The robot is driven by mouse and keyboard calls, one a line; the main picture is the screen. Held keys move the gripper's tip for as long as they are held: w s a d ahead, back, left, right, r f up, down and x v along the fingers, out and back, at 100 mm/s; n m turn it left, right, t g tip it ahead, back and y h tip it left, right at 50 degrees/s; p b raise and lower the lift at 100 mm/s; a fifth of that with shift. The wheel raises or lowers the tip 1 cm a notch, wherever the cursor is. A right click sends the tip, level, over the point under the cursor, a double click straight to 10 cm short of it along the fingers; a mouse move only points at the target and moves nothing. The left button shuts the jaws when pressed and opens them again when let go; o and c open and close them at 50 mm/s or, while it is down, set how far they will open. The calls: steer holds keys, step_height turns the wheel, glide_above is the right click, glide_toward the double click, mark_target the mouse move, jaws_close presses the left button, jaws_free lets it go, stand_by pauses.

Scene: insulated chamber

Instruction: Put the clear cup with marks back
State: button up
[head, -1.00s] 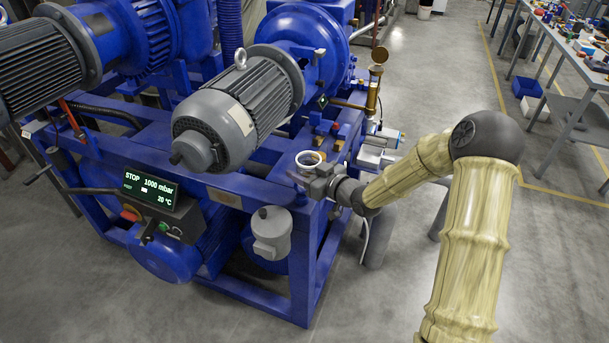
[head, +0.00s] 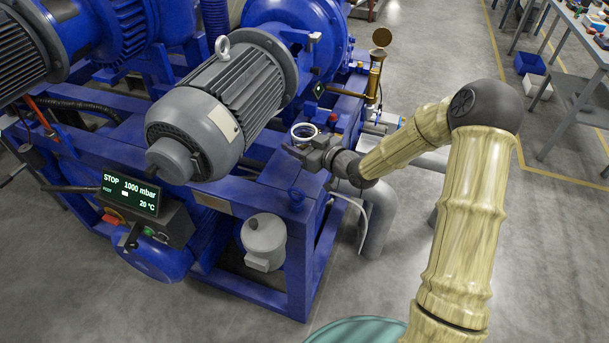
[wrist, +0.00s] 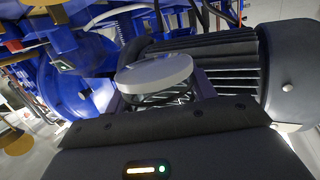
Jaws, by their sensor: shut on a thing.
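The clear cup (head: 305,132) shows in the head view as a small round vessel with a pale rim, upright at the near right corner of the blue machine frame. My gripper (head: 300,150) is shut on it from the right. In the wrist view the cup (wrist: 155,73) shows a pale round end above a clear body, just beyond my gripper (wrist: 165,120). Marks on the cup are too small to make out. The gripper's fingers hide part of its body.
A grey motor (head: 225,110) lies close left of the cup. A brass fitting (head: 373,85) stands behind it to the right. A display box (head: 145,205) and a grey canister (head: 264,240) are on the frame's front. Floor is open at right, before a workbench (head: 580,90).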

steer(key=shift+s+a, duration=0.1)
steer(key=shift+s, duration=0.35)
steer(key=shift+s+a+f, duration=0.1)
steer(key=shift+a+f, duration=0.05)
steer(key=shift+f, duration=0.2)
glide_above(300, 177)
steer(key=shift+a+f+p, duration=0.1)
steer(key=shift+f+p, duration=0.2)
steer(key=shift+f, duration=2.2)
steer(key=shift+f+p, duration=0.35)
steer(key=shift+f, duration=1.75)
steer(key=shift+a+f, duration=0.15)
steer(key=shift+a, duration=0.05)
steer(key=o, duration=1)
steer(key=shift+d, duration=0.2)
steer(key=shift+o, duration=0.2)
